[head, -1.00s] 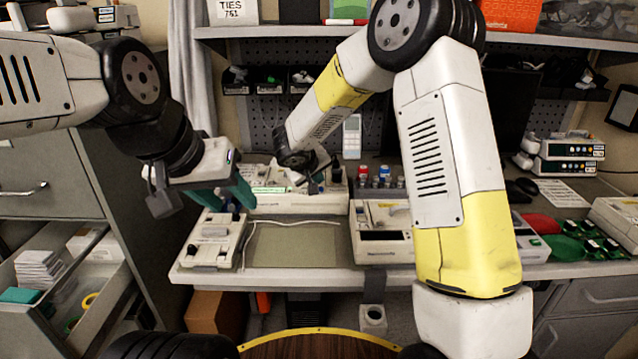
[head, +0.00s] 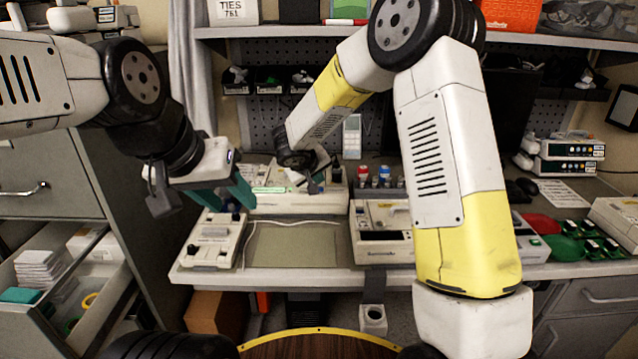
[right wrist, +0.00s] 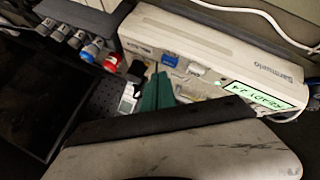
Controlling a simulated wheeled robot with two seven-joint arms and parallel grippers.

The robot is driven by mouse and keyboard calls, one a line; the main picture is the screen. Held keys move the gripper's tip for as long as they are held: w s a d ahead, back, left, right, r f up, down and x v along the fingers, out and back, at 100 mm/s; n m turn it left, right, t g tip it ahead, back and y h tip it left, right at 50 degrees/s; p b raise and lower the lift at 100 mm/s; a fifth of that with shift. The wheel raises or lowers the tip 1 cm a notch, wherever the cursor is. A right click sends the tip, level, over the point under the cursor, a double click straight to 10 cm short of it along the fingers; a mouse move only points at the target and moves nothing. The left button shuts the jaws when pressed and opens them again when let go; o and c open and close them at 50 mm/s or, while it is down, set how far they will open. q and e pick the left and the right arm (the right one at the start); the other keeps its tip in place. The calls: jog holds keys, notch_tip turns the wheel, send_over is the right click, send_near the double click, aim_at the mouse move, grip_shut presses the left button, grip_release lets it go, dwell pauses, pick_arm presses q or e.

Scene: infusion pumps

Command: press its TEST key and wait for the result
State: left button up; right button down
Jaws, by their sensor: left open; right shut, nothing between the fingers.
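A white tester with a lit green display (head: 270,189) stands at the back of the bench. In the right wrist view its display (right wrist: 262,101) is lit and appears upside down, seeming to read "READY" and more. Blue and white keys or connectors (right wrist: 170,60) show along its face; I cannot tell which is TEST. My right gripper (head: 308,188) is at the tester's front, right of the display. Its teal fingers (right wrist: 157,92) are shut and empty; contact with a key cannot be told. My left gripper (head: 230,196) is open and empty above the left device.
A white device (head: 212,240) stands at the bench's left, another (head: 385,230) right of centre. A grey mat (head: 295,245) with a white cable lies between them. Red and blue capped parts (head: 375,177) stand behind. My right arm hides part of the bench.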

jog(key=shift+f, duration=0.1)
dwell(0.7)
jog(key=shift+f, duration=0.3)
jog(key=shift+f, duration=0.45)
dwell(0.8)
jog(key=shift+r, duration=0.85)
jog(key=shift+r, duration=2.5)
jog(key=shift+d+r, duration=0.1)
